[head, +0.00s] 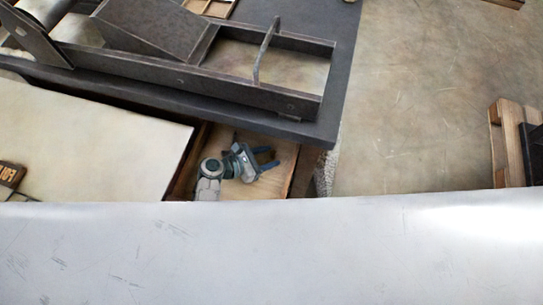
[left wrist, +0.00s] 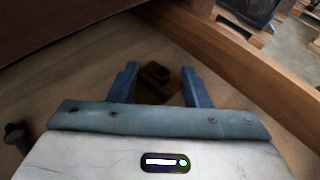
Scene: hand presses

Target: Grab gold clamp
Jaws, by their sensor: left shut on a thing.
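My left gripper (head: 270,158) reaches down into an open wooden drawer or box (head: 289,170) beside a dark bench. In the left wrist view, the gripper's two blue fingers (left wrist: 160,82) are shut on a small dark brown-gold piece, which I take for the gold clamp (left wrist: 157,72). The clamp sits between the fingers close to the wooden floor, and its lower part is hard to make out. In the head view I cannot make out the clamp. My right gripper is not in view.
A dark metal hand-press frame (head: 250,92) stands on the dark bench top (head: 335,75) above the drawer. The wooden wall (left wrist: 235,55) runs close beside the gripper. A dark knobbed object (left wrist: 16,134) lies at lower left. A wooden pallet (head: 508,145) stands at far right.

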